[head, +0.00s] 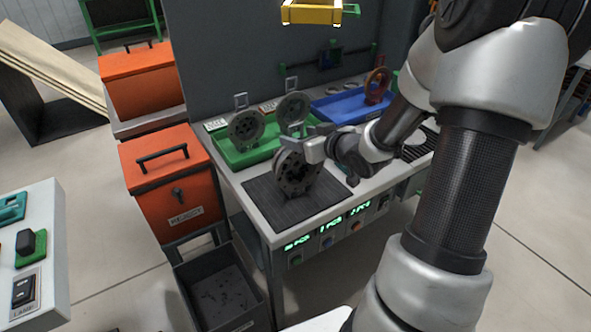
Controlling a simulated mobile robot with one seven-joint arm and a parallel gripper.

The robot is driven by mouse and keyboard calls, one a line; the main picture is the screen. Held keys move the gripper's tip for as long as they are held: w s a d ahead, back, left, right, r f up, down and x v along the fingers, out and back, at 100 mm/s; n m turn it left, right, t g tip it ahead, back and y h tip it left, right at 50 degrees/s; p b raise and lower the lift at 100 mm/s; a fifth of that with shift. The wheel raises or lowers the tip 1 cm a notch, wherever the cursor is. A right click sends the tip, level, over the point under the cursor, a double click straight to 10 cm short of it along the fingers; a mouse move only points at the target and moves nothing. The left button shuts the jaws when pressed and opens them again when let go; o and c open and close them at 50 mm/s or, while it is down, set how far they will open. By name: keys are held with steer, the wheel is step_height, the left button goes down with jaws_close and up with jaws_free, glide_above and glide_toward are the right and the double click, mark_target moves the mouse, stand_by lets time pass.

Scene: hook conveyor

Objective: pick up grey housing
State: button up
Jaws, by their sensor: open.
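A dark grey round housing (294,176) with holes in its face stands on the black ribbed mat (262,200) at the front of the workbench. My gripper (314,142) is open at the housing's upper right edge, with its fingers close to or around the rim; I cannot tell if they touch it. Part of the housing's right side is hidden by the gripper. Two more grey round housings stand in the green tray (236,160) behind: one at the left (246,127) and one at the right (293,108), each with a metal loop on top.
A blue tray (345,108) with a reddish-brown housing (377,84) is behind my arm. Orange bins (165,180) stand left of the workbench (250,215). A dark open bin (222,290) is on the floor in front. A yellow hanging fixture (312,13) is above.

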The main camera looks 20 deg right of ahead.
steer(key=x, duration=0.4)
steer(key=b+x, duration=0.1)
steer(key=shift+w+a+r, duration=0.2)
steer(key=shift+w+a, duration=0.05)
steer(key=shift+w, duration=0.2)
steer(key=shift+r, duration=0.1)
jaws_close()
